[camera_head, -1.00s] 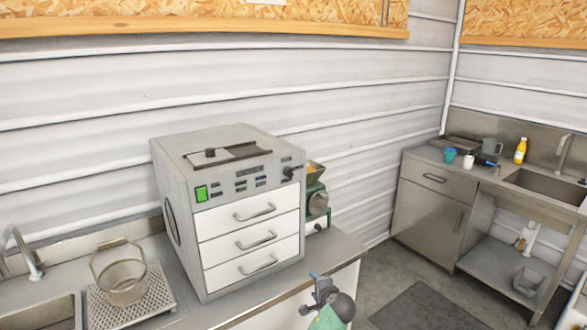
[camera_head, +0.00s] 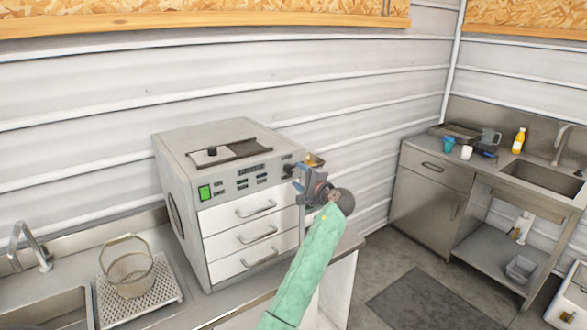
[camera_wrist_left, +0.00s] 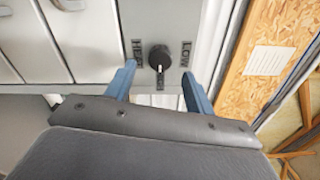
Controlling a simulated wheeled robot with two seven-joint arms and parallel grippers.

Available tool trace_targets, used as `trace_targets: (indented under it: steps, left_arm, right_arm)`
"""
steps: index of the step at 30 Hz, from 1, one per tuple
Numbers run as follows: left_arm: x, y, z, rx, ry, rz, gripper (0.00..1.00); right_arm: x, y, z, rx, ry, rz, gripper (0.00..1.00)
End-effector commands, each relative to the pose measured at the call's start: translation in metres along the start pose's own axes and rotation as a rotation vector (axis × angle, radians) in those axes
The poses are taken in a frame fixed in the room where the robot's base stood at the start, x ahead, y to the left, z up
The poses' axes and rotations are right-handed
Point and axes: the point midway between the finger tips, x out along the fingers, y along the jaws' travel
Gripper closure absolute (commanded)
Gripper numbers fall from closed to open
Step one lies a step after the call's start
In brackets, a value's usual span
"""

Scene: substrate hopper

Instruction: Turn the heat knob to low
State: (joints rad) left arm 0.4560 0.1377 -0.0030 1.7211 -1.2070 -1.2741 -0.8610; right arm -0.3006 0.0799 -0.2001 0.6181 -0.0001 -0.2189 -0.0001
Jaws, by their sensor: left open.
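The grey metal machine (camera_head: 225,155) with white drawers stands on the left counter, its black heat knob (camera_head: 287,170) at the upper right of the front panel. In the left wrist view the knob (camera_wrist_left: 159,57) shows clearly, with a narrow part pointing down the picture. My left gripper (camera_head: 298,179) is at the machine's right front corner. In the wrist view its blue fingers (camera_wrist_left: 158,74) are open, one on each side of the knob, with gaps visible. My right gripper is not in view.
A wire basket (camera_head: 130,270) on a perforated tray (camera_head: 158,293) stands left of the machine beside a sink. A partly hidden scoop-like item (camera_head: 315,160) is behind my gripper. A steel sink counter (camera_head: 425,195) is at the far right. Floor is clear between.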

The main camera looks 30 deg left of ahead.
Motion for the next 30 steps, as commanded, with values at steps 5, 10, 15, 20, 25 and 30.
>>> trace_targets:
  steps: [5,10,15,20,25,30]
  left_arm:
    - [0.023,-0.004,0.001,0.002,-0.001,0.000,0.46]
    - [0.035,-0.001,0.000,0.000,0.001,0.000,0.46]
    - [0.039,0.001,0.000,0.000,0.001,0.001,0.46]
    - [0.039,0.001,0.000,0.000,0.001,0.001,0.46]
    - [0.039,0.001,0.000,0.000,0.001,0.001,0.74]
    - [0.039,0.001,0.000,0.000,0.001,0.001,0.91]
  right_arm:
    - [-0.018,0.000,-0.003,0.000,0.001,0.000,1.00]
    - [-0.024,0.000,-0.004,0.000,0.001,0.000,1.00]
    - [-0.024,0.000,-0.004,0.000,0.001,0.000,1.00]
    - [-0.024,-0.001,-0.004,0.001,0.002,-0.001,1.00]
    - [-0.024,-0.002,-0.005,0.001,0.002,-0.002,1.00]
    - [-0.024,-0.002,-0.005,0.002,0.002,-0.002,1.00]
